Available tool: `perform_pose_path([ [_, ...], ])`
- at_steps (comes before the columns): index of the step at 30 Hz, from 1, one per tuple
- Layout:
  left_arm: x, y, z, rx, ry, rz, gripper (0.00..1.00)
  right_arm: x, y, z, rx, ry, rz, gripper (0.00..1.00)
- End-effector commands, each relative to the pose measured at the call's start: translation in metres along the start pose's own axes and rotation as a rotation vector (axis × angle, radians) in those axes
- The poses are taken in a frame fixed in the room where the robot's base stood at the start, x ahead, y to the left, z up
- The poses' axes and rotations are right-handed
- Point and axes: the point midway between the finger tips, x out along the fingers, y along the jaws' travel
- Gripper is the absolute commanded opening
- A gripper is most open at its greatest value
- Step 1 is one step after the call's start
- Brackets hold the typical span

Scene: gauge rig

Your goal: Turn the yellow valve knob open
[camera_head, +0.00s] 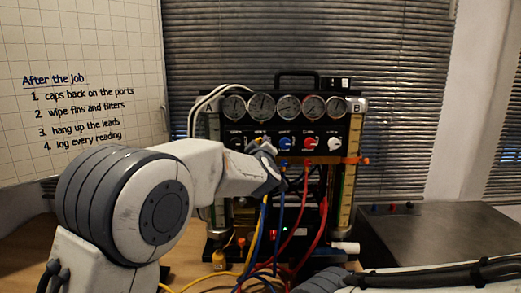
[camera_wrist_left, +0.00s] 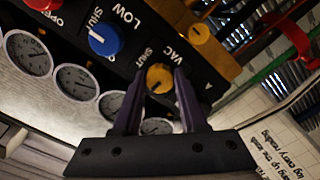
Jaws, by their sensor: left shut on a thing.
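The yellow valve knob (camera_wrist_left: 160,77) shows in the left wrist view, on the black panel by the labels "VAC" and "SHUT". My left gripper (camera_wrist_left: 156,85) has one finger on each side of the knob and is shut on it. In the head view my left gripper (camera_head: 264,148) reaches the front of the gauge rig and mostly hides the yellow knob. I cannot tell which way the knob's pointer faces. My right gripper is not in view.
A blue knob (camera_head: 285,143), a red knob (camera_head: 310,143) and a white knob (camera_head: 334,143) sit to the right on the panel. Several round gauges (camera_head: 288,106) line up above. Blue, yellow and red hoses (camera_head: 322,215) hang below. A grey bench top (camera_head: 440,235) lies right.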

Motion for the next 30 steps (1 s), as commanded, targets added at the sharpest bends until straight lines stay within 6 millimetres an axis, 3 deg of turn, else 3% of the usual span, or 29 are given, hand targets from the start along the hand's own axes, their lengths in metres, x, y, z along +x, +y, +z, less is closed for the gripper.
perform_pose_path([
  [13, 0.000, 0.000, -0.001, -0.013, 0.001, -0.001, 0.00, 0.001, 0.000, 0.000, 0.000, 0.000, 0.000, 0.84],
  [14, 0.000, 0.000, -0.001, -0.012, 0.002, -0.001, 0.46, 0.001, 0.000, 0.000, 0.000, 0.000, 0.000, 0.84],
  [16, 0.000, 0.000, -0.001, -0.012, 0.001, -0.001, 0.72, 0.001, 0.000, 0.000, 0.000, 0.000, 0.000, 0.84],
  [26, -0.001, 0.000, 0.000, -0.010, 0.001, 0.000, 0.72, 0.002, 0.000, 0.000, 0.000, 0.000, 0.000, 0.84],
  [30, -0.014, 0.000, 0.001, -0.011, 0.000, 0.001, 0.72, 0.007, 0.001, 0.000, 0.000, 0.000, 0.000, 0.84],
])
